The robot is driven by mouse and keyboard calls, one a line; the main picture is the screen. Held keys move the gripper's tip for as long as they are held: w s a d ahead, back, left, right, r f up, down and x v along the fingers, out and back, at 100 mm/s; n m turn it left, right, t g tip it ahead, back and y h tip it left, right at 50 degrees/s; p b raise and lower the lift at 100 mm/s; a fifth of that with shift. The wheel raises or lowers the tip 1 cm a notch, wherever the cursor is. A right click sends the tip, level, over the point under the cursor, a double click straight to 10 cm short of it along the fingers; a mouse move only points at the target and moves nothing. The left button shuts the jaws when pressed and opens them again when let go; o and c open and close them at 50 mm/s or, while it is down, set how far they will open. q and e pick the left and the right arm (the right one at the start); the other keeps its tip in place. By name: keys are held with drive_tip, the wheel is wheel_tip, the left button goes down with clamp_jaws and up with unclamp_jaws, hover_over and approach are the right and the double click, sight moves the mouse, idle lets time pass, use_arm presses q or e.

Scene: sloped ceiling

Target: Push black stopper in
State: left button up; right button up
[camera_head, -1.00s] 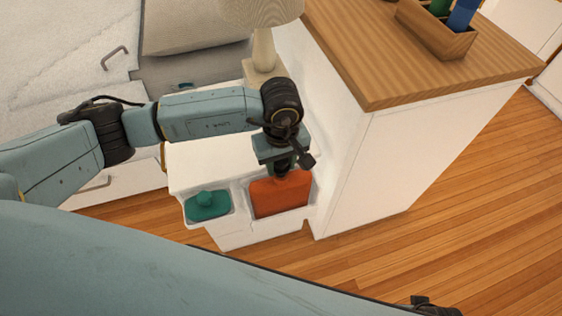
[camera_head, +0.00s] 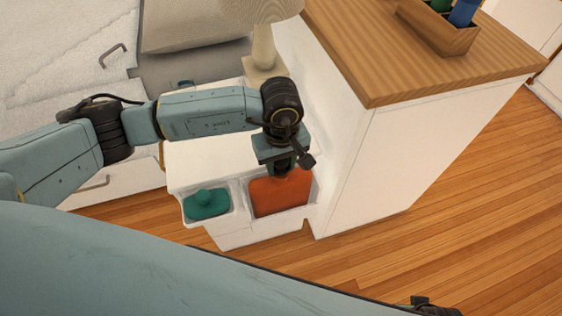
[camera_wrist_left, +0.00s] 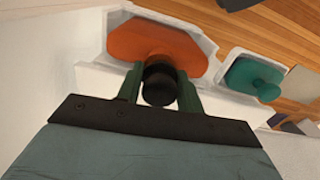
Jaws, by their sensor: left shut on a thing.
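The black stopper (camera_wrist_left: 159,84) shows in the left wrist view as a dark rounded piece at the neck of an orange flask-like container (camera_wrist_left: 155,45). My left gripper (camera_wrist_left: 160,90) is shut on the stopper, its green fingers on either side. In the head view the left gripper (camera_head: 282,168) points down at the top of the orange container (camera_head: 282,195), which sits in a white compartment. The gripper and wrist hide the stopper there. How deep the stopper sits in the neck cannot be told.
A teal container with a knob (camera_head: 208,203) sits in the neighbouring white compartment. A white cabinet with a wooden top (camera_head: 400,60) stands close on the right, holding a wooden box (camera_head: 440,35). A lamp (camera_head: 263,45) stands behind. Open wooden floor (camera_head: 450,200) lies to the right.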

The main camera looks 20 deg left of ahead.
use_arm(q)
drive_tip(key=shift+f, duration=0.15)
idle(0.5)
drive_tip(key=o, duration=1)
drive_tip(key=shift+s, duration=0.1)
drive_tip(key=shift+o, duration=0.2)
drive_tip(key=o, duration=0.5)
drive_tip(key=shift+r+p, duration=1.7)
drive_tip(key=shift+r, duration=1.35)
drive_tip(key=shift+c, duration=0.5)
